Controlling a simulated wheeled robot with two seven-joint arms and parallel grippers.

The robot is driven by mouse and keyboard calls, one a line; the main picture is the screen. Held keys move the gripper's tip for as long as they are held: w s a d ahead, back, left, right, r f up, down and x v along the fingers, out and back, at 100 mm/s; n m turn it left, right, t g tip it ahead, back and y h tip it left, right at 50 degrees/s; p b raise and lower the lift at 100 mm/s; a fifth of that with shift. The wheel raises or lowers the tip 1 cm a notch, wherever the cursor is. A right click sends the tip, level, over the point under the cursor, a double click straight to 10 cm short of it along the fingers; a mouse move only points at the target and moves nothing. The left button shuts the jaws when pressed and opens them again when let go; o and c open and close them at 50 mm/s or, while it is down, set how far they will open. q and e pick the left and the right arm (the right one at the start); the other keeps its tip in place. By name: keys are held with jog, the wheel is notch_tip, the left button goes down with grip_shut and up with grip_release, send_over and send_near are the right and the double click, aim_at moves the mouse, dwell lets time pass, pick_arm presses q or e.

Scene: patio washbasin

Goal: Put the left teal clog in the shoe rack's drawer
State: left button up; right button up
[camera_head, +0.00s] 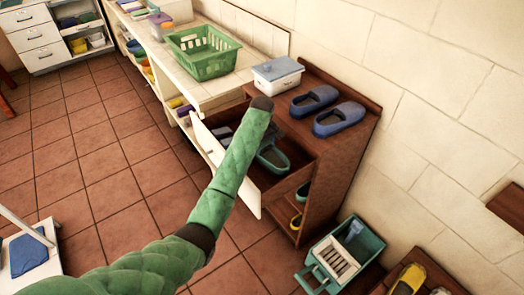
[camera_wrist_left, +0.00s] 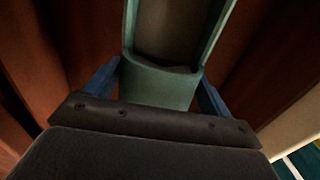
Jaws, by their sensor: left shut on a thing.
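The teal clog (camera_head: 273,158) is in the open drawer of the brown shoe rack (camera_head: 355,140), partly hidden by my left forearm. The drawer's pale front (camera_head: 250,197) is pulled out toward the floor. In the left wrist view, the blue fingers of my left gripper (camera_wrist_left: 156,82) are shut on one end of the clog (camera_wrist_left: 160,88), one on each side. Brown wood surrounds it there. Whether the clog touches the drawer floor cannot be told. In the head view my forearm hides this gripper. My right gripper is not in view.
Two blue shoes (camera_head: 313,99) and a white box with a blue lid (camera_head: 277,78) stand on the rack. Dark items (camera_head: 222,132) show in the drawer's far part. A green basket (camera_head: 203,52) is on the counter; a teal crate (camera_head: 356,240) stands right.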

aim_at(262, 151)
pick_arm(q)
jog(key=shift+f+p, duration=0.7)
jog(key=shift+f, duration=1.4)
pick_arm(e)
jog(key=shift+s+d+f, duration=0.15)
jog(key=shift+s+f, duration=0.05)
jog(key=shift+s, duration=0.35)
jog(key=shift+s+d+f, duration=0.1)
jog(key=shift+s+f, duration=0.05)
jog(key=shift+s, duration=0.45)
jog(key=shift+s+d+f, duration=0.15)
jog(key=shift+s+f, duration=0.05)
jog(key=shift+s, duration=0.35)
pick_arm(q)
jog(key=shift+f, duration=0.1)
jog(key=o, duration=1.1)
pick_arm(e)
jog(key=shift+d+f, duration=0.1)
